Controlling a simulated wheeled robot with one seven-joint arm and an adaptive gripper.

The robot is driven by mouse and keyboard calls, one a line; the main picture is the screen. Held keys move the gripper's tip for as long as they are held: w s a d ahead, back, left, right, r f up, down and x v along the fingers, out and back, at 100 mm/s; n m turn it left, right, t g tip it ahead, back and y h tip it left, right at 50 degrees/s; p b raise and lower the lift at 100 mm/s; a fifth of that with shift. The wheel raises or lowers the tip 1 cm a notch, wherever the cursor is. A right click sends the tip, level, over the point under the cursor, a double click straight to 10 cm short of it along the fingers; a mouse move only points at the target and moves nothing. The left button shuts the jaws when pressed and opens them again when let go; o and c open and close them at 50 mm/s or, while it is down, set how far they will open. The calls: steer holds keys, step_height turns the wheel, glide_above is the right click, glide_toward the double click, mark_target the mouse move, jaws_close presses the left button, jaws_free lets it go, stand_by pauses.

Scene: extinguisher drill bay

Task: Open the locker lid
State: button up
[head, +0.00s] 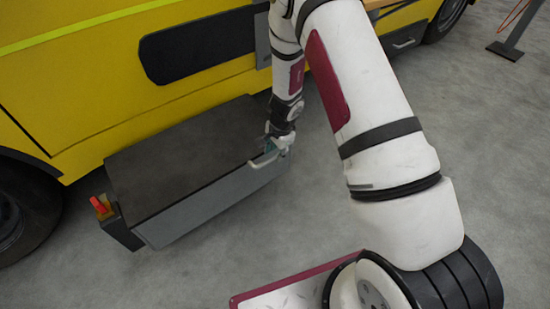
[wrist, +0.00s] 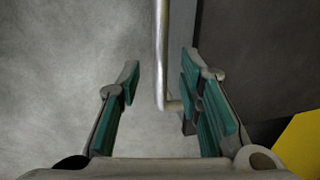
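The locker (head: 205,205) is a low grey box with a dark flat lid (head: 180,155), beside a yellow vehicle. The lid looks shut. A pale bar handle (head: 263,160) is on its front edge near the right end. My gripper (head: 270,146) is at that handle, partly hidden by my wrist. In the wrist view my gripper (wrist: 160,64) is open, with teal pads on both fingers. The silver handle (wrist: 161,45) runs between the fingers, nearer the right one. A gap shows on the left; contact on the right cannot be told.
The yellow vehicle (head: 90,90) stands behind the locker, with a black tyre (head: 20,215) at the left. A small orange-red part (head: 101,205) sticks up at the locker's left end. A dark stand (head: 508,47) is far right. Grey floor (head: 200,275) in front is clear.

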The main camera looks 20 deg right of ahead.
steer(key=shift+w+f, duration=0.15)
steer(key=shift+f, duration=0.6)
steer(key=shift+c, duration=0.6)
jaws_close()
steer(key=shift+r, duration=0.15)
